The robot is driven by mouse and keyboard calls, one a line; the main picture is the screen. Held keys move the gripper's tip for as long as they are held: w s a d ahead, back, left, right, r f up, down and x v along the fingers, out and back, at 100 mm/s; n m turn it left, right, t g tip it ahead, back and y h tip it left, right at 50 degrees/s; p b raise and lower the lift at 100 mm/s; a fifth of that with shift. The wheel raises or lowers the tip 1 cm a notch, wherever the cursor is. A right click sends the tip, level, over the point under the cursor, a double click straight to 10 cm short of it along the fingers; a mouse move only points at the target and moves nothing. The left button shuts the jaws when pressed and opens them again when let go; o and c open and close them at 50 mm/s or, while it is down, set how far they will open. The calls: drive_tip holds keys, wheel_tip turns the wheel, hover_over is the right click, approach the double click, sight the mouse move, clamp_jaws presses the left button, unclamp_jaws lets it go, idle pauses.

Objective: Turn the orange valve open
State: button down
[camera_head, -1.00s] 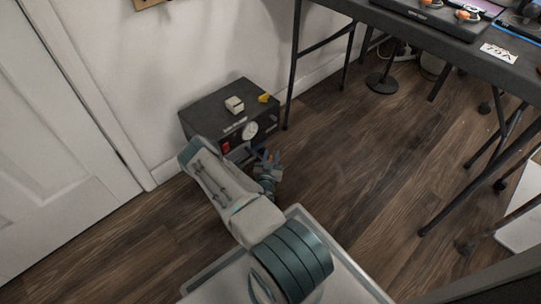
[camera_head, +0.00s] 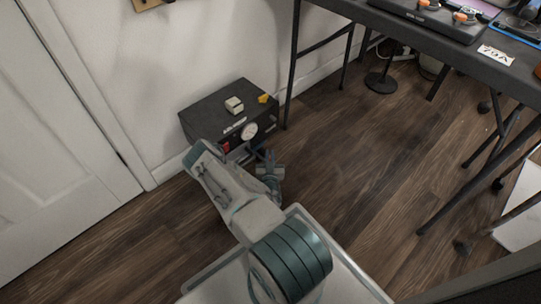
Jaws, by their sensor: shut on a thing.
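A black box-shaped unit (camera_head: 205,108) stands on the floor against the wall. Its front has a round white gauge (camera_head: 250,131) and a red switch (camera_head: 226,146). My gripper (camera_head: 268,158) is at the lower right of this front, shut on the orange valve. The valve itself is hidden behind my fingers at this moment, so its angle cannot be told. My arm covers the lower left of the unit's front.
A small pale block (camera_head: 234,105) and a yellow piece (camera_head: 263,98) lie on top of the unit. A black table (camera_head: 470,55) with orange-topped items stands at upper right. A white door (camera_head: 60,150) is at left. The wooden floor (camera_head: 370,180) at right is mostly clear.

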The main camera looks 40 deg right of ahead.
drive_tip(key=n+t+y, duration=0.1)
drive_tip(key=y, duration=0.1)
drive_tip(key=n+t+y+p, duration=0.1)
drive_tip(key=n+y, duration=0.1)
drive_tip(key=n+t+y+p, duration=0.1)
drive_tip(key=y, duration=0.1)
drive_tip(key=shift+a, duration=0.25)
drive_tip(key=shift+w+a+n+t+y+p, duration=0.1)
drive_tip(key=shift+n+t+y+p, duration=0.1)
drive_tip(key=shift+n+y, duration=0.7)
drive_tip(key=shift+a+n+t+y+p, duration=0.15)
drive_tip(key=shift+n+y, duration=0.4)
drive_tip(key=shift+y, duration=0.7)
drive_tip(key=shift+w+a+n+t+y+p, duration=0.1)
drive_tip(key=shift+n+t+y+p, duration=0.1)
drive_tip(key=shift+n+y, duration=0.7)
drive_tip(key=shift+a+y, duration=0.1)
drive_tip(key=shift+y, duration=0.45)
drive_tip(key=c, duration=1.5)
unclamp_jaws()
drive_tip(key=shift+s, duration=0.1)
